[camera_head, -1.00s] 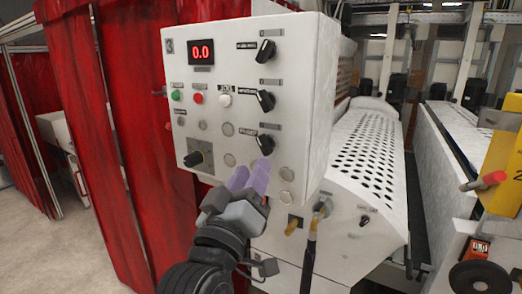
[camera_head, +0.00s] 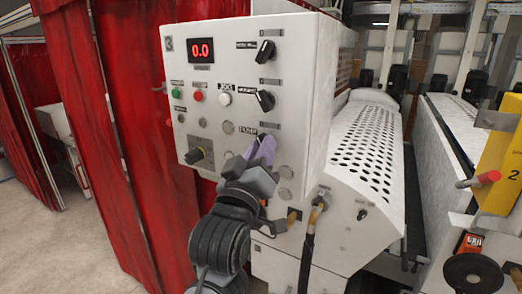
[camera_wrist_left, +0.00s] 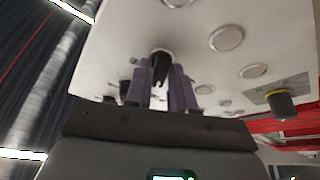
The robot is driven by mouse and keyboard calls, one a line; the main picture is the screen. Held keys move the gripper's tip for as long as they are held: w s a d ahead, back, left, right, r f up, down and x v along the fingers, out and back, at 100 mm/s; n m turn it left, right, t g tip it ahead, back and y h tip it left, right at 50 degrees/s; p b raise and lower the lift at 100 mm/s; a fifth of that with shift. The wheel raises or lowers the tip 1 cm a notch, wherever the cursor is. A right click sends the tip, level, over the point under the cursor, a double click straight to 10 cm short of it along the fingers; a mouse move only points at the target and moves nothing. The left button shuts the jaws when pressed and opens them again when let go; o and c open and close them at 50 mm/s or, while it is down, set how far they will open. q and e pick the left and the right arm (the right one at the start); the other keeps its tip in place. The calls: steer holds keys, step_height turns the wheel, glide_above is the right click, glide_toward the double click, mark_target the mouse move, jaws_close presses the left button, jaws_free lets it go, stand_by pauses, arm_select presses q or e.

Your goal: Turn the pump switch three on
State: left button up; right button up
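The white control panel (camera_head: 235,60) shows a red "0.0" display and the number 3. Its lowest black rotary switch, beside a label (camera_head: 248,130), is mostly hidden behind my left gripper (camera_head: 261,147) in the head view. In the left wrist view, the black switch knob (camera_wrist_left: 161,62) sits between the two purple fingers of the left gripper (camera_wrist_left: 163,82). The fingers stand apart, one on each side of the knob. I cannot tell whether they touch it. My right gripper is not in view.
Two more black rotary switches, an upper one (camera_head: 265,52) and a middle one (camera_head: 264,100), sit above on the panel. A black-and-yellow knob (camera_head: 200,155) is at lower left. A perforated white machine cover (camera_head: 365,150) stands right, and red curtains (camera_head: 120,130) hang left.

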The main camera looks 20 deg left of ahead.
arm_select(q)
jaws_close()
steer(key=shift+m, duration=0.5)
steer(key=shift+w+a+m+g+h+p, duration=0.2)
steer(key=shift+m+h+p, duration=0.5)
steer(key=shift+m+h, duration=1.4)
steer(key=shift+s+a+m+g+h+p, duration=0.2)
steer(key=shift+m+h+p, duration=0.55)
steer(key=shift+m, duration=2.55)
steer(key=shift+w+d+m+g+h+p, duration=0.1)
steer(key=shift+m+g+h+p, duration=0.4)
steer(key=shift+m+h, duration=1.6)
steer(key=shift+f+m+y, duration=0.1)
steer(key=shift+m+y, duration=0.35)
steer(key=shift+m, duration=0.45)
steer(key=shift+o, duration=2)
jaws_free()
